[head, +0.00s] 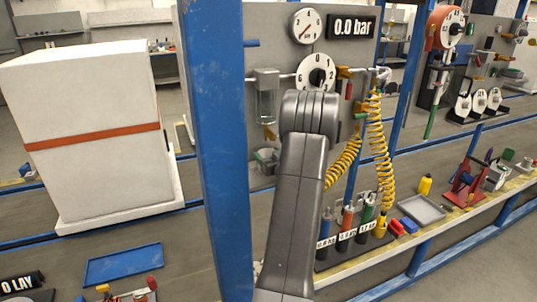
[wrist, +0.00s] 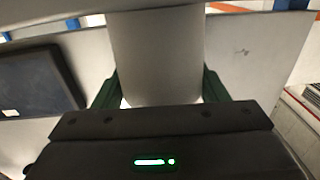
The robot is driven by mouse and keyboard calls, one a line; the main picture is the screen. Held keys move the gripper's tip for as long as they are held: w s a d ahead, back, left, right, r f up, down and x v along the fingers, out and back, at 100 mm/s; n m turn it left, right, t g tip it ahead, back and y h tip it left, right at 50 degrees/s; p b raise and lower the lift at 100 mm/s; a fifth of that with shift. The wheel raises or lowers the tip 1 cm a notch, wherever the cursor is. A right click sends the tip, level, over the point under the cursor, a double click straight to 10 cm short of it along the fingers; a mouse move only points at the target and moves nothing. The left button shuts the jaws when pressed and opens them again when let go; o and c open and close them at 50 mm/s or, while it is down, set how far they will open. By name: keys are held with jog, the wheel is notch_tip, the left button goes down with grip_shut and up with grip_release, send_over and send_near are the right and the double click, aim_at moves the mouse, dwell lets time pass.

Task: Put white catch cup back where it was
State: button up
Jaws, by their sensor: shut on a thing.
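My gripper (wrist: 160,88) has its two dark green fingers on either side of a smooth pale grey-white round thing, which I take to be the white catch cup (wrist: 155,50). The fingers are shut on it, and its far end runs out of the top of the wrist view. In the head view my arm hides most of the gripper. A small pale cup shape with dark green edges (head: 267,156) shows just left of my arm, below the clear filter bowl (head: 266,103) on the grey panel. I cannot tell whether its base touches anything.
A blue post (head: 215,150) stands close left of the panel. Coiled yellow hoses (head: 378,150) hang to the right, above a rack of coloured tools (head: 348,232). A grey tray (head: 421,209) lies further right. A big white box (head: 90,130) stands at left.

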jog(key=shift+f+b, duration=0.2)
jog(key=shift+b, duration=0.25)
jog(key=o, duration=1)
jog(key=shift+r+p, duration=0.2)
jog(key=shift+p, duration=0.15)
jog(key=shift+r+p, duration=0.2)
jog(key=shift+p, duration=0.1)
jog(key=b+v, duration=0.4)
jog(key=v, duration=0.8)
jog(key=shift+d+f, duration=0.1)
jog(key=shift+f, duration=0.05)
